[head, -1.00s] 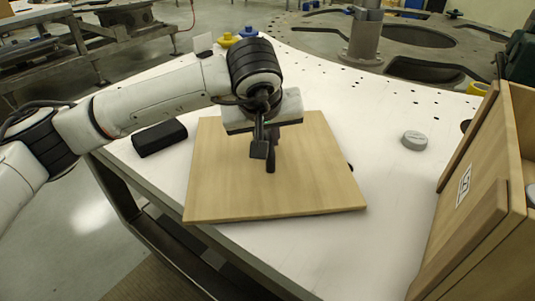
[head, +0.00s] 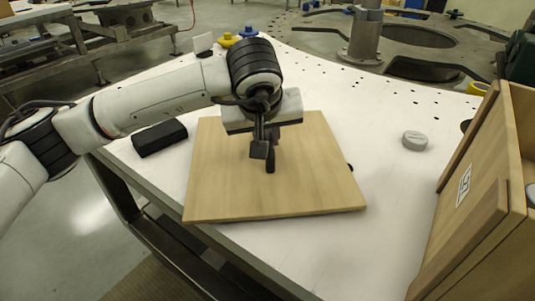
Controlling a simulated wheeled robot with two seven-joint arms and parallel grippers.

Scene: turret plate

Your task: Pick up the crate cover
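The crate cover appears to be the flat, square wooden board (head: 225,185) lying over the white table in the middle of the head view. My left gripper (head: 265,156) points down at the upper middle of the board, its dark fingers close to or touching its top face. The gripper and wrist hide that part of the board, and I cannot make out a handle between the fingers. I cannot tell whether the fingers are open or closed on something. My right gripper is not in view.
A wooden crate (head: 480,195) with a label stands at the right edge. A black case (head: 160,138) lies left of the board. A grey round puck (head: 414,140) sits right of it. The white table (head: 375,105) is clear between board and crate.

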